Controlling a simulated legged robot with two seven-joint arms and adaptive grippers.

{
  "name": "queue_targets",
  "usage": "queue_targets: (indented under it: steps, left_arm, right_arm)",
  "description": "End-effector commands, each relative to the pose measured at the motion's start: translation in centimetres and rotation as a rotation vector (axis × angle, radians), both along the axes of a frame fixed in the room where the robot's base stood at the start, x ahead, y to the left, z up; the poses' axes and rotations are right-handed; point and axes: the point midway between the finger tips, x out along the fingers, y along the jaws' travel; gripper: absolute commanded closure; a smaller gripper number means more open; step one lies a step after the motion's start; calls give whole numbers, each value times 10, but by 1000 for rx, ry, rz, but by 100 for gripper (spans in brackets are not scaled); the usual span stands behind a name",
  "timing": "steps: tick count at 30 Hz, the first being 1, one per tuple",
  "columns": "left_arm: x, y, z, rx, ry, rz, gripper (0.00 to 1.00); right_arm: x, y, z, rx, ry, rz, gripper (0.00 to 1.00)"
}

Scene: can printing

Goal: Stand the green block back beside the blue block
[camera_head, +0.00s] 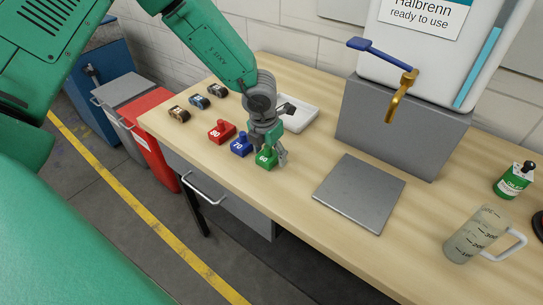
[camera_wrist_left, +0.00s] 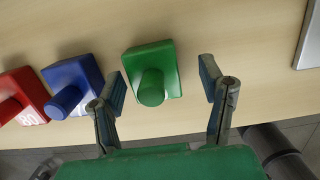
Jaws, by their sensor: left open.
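The green block (camera_head: 266,161), marked 60, stands upright on the wooden table, in line with the blue block (camera_head: 240,146) and just right of it, with a small gap. In the left wrist view the green block (camera_wrist_left: 153,74) with its round knob sits between my left gripper's (camera_wrist_left: 168,84) spread fingers, touching neither. The blue block (camera_wrist_left: 73,85) lies just outside the left finger there. My left gripper (camera_head: 268,144) is open over the green block in the head view and hides part of it. My right gripper is in neither view.
A red block (camera_head: 221,131) stands left of the blue one. Several small dark-wheeled items (camera_head: 198,102) lie behind. A white tray (camera_head: 300,117) is behind my gripper. A grey plate (camera_head: 359,193) lies to the right, with a measuring jug (camera_head: 474,236) and green bottle (camera_head: 513,181) beyond.

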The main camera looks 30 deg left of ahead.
Motion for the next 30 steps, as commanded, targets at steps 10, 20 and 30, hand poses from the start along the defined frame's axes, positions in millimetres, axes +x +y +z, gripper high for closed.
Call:
queue_targets:
  steps: [10, 20, 30]
  left_arm:
    - [-10, 1, 75, -1, -4, 0, 37]
    - [-15, -2, 105, 3, 0, -2, 37]
    - [-15, 2, 104, 0, 0, 0, 37]
  right_arm:
    - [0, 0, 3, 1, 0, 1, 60]
    - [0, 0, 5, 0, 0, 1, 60]
    - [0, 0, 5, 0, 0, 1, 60]
